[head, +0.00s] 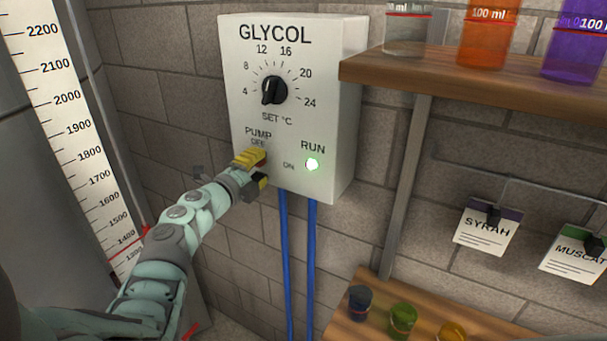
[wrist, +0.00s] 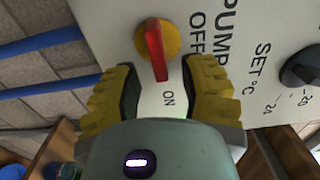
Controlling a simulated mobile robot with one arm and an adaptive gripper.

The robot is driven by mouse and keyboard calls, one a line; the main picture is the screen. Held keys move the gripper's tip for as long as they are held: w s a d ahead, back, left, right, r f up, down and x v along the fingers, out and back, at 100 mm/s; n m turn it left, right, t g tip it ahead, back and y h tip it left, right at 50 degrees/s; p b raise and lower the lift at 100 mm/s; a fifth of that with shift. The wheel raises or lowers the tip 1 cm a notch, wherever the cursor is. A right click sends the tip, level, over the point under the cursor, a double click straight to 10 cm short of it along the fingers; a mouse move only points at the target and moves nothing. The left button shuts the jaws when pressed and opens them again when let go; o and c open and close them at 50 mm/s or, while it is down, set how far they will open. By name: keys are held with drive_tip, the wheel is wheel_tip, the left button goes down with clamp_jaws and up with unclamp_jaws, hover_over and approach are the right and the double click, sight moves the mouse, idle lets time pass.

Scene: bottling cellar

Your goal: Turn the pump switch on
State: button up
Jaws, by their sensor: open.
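The white GLYCOL control box (head: 339,110) is on the block wall. In the wrist view its pump switch (wrist: 156,52) is a red handle on a round yellow base. The handle's long end points at the ON label, away from OFF. In the head view my gripper mostly hides the switch. The green RUN lamp (head: 312,164) is lit. My gripper (head: 257,170) is at the box's lower left. In the wrist view its yellow ribbed fingers (wrist: 160,92) are open and apart, one on each side of the handle's end, with nothing held.
The black temperature dial (head: 274,90) is above the switch. Blue pipes (head: 312,250) run down from the box. A wooden shelf (head: 450,80) with liquid vessels is at the right, above hanging label cards (head: 487,229). A scaled tank gauge (head: 75,110) is at the left.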

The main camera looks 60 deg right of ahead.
drive_tip(key=a, duration=1)
drive_tip(key=shift+s+a, duration=0.4)
drive_tip(key=shift+s, duration=0.05)
